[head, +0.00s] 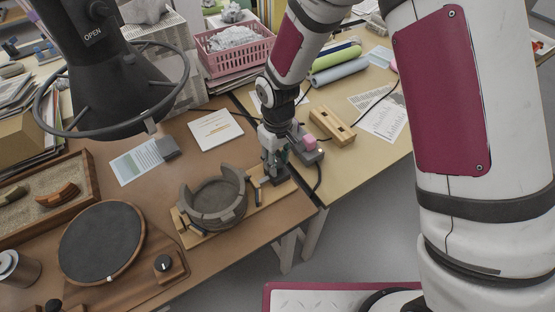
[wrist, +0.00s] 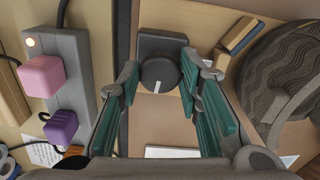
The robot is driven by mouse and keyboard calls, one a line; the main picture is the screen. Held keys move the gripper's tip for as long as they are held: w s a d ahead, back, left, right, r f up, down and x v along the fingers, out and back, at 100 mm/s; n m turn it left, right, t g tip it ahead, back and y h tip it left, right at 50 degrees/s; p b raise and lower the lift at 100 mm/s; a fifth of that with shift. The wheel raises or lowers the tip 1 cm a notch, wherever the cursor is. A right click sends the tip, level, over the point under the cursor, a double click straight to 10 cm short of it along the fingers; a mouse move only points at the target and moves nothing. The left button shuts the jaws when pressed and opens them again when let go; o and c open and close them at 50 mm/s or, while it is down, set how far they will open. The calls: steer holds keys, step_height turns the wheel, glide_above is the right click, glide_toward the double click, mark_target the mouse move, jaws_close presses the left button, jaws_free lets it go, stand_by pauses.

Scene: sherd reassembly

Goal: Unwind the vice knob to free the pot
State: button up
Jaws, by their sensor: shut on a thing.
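The grey-brown pot (head: 215,203) sits in the vice (head: 256,193) on a wooden base near the table's right edge; its rim is broken. Part of the pot shows at the right of the wrist view (wrist: 288,70). The dark round vice knob (wrist: 159,75), with a white line on its face, lies between the fingertips in the wrist view. My gripper (wrist: 160,70) is shut on the knob, with green pads on both sides. In the head view my gripper (head: 272,172) points down at the right end of the vice and hides the knob.
A power strip (wrist: 70,90) with pink and purple plugs lies beside the gripper. A wooden block (head: 332,127) is to its right. A turntable (head: 101,242) and sherd tray (head: 45,195) stand left. A pink basket (head: 238,57) is behind.

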mark_target(278, 164)
steer(key=shift+n, duration=0.6)
steer(key=o, duration=1.1)
steer(key=shift+o, duration=0.2)
step_height(278, 164, up, 12)
